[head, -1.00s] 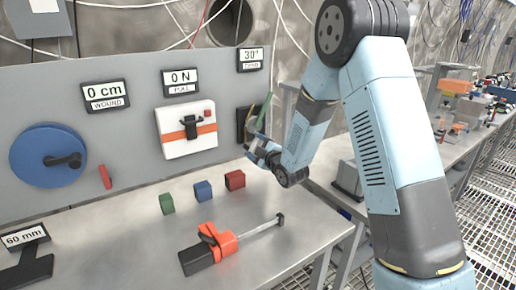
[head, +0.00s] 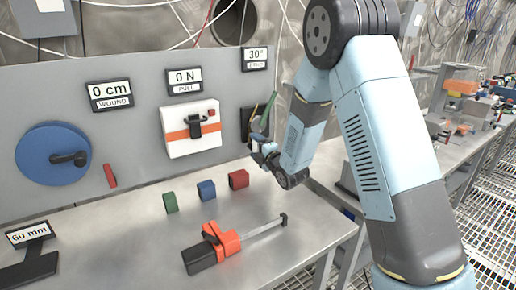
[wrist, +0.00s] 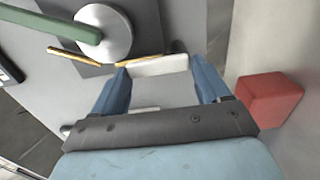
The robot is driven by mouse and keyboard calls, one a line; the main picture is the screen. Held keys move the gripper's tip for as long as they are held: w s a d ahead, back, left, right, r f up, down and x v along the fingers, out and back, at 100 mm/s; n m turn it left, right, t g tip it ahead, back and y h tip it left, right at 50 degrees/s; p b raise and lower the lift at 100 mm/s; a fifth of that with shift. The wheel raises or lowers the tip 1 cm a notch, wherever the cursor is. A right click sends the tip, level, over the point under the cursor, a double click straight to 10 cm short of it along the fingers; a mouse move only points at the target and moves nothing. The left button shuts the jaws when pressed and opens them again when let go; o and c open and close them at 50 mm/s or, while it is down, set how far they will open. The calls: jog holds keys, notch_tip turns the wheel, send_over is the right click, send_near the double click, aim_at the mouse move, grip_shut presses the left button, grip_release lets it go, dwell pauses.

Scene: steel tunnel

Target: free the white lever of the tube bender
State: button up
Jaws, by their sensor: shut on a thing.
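The tube bender is mounted at the right end of the grey panel; its dark plate (head: 245,122) is partly hidden by my arm. Its green lever (head: 268,108) slants up to the right in the head view. In the wrist view the green lever (wrist: 45,22) runs left from a round grey hub (wrist: 108,38), with thin brass-coloured pieces beside it. My gripper (wrist: 160,72) is shut on the white lever (wrist: 158,66), which lies crosswise between the two blue fingers. In the head view my gripper (head: 262,147) is at the bender, and the white lever cannot be made out.
A red block (head: 239,179), a blue block (head: 206,190) and a green block (head: 170,202) stand on the steel bench (head: 120,235). An orange clamp-like tool (head: 225,243) lies in front. The panel carries a blue wheel (head: 45,140) and a "30°" display (head: 255,59).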

jog(key=shift+r, duration=0.15)
jog(key=o, duration=1)
jog(key=shift+s, duration=0.1)
jog(key=v, duration=1.3)
jog(key=shift+s+d, duration=0.2)
jog(key=shift+d, duration=0.1)
